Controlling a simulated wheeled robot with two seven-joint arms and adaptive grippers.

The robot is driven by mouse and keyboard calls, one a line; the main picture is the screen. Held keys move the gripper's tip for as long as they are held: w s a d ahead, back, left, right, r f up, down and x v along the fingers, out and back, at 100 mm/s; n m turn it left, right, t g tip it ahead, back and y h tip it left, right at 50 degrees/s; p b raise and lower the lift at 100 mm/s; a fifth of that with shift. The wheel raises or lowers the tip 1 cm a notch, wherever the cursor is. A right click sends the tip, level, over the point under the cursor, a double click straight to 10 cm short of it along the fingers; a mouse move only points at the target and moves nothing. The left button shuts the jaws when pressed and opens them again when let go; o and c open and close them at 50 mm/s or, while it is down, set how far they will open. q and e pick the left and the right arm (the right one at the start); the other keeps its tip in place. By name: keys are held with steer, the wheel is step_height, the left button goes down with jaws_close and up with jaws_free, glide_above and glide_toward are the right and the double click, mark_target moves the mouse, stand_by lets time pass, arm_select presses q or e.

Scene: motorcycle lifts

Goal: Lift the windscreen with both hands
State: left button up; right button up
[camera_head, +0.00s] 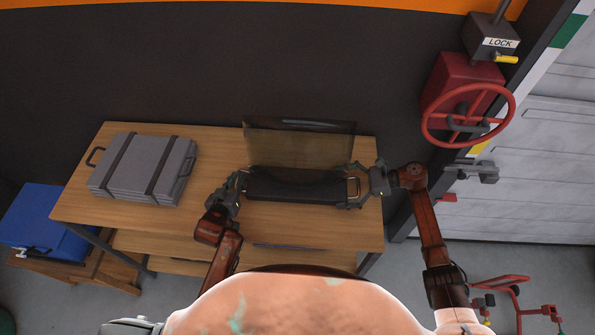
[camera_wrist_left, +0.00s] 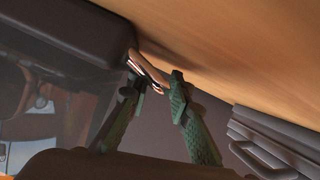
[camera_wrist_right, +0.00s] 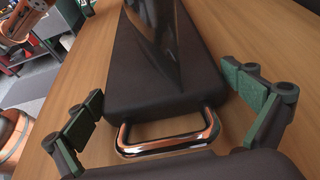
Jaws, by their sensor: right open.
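The windscreen (camera_head: 300,143) stands on the wooden table, a see-through tinted panel rising from a dark base (camera_head: 298,186) with a metal handle at each end. My left gripper (camera_head: 239,181) is at the base's left end. In the left wrist view, its fingers (camera_wrist_left: 155,84) are apart on either side of the left handle (camera_wrist_left: 147,70); whether they grip it is unclear. My right gripper (camera_head: 354,184) is at the right end. In the right wrist view, its fingers (camera_wrist_right: 165,95) are wide open, with the right handle (camera_wrist_right: 168,143) between them, not clasped.
A grey case (camera_head: 145,168) lies on the table's left part, and a blue box (camera_head: 45,220) stands lower at the left. A red handwheel (camera_head: 468,116) is beyond the table's right side. Bare wooden tabletop (camera_head: 225,150) lies between case and windscreen.

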arm_select(q)
steer(key=c, duration=0.5)
arm_select(e)
steer(key=c, duration=0.5)
arm_select(q)
jaws_close()
arm_select(e)
steer(key=c, duration=1.3)
steer(key=shift+o, duration=0.2)
arm_select(q)
steer(key=shift+r, duration=0.1)
